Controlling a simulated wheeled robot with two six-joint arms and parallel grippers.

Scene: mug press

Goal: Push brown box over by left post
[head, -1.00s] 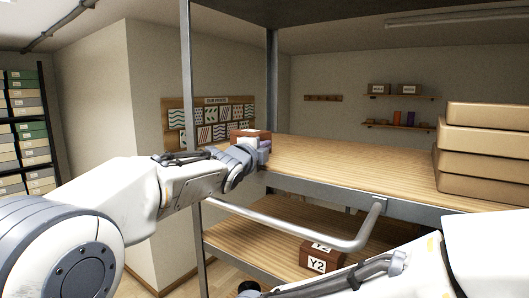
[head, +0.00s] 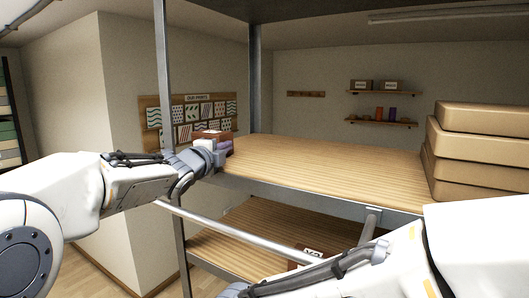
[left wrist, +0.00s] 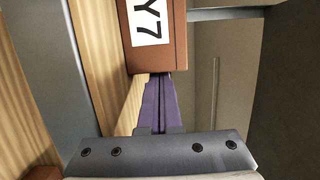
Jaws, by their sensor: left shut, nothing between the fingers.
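The brown box (head: 227,136) is at the left end of the upper shelf, near the metal left post (head: 161,80), and partly hidden behind my left gripper (head: 223,146). In the left wrist view the brown box (left wrist: 176,45) shows a white Y7 label. My left gripper (left wrist: 160,103) is shut and empty, its purple fingers reaching up to the box's near end. They touch it or are very close; I cannot tell which. My right arm crosses the lower right of the head view, and its gripper is out of view.
Stacked cardboard boxes (head: 478,150) stand at the right of the upper shelf (head: 320,165); the boards between are clear. A grey rail (head: 255,240) runs in front. A labelled box (head: 312,253) on the lower shelf (head: 235,240) is mostly behind my right arm.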

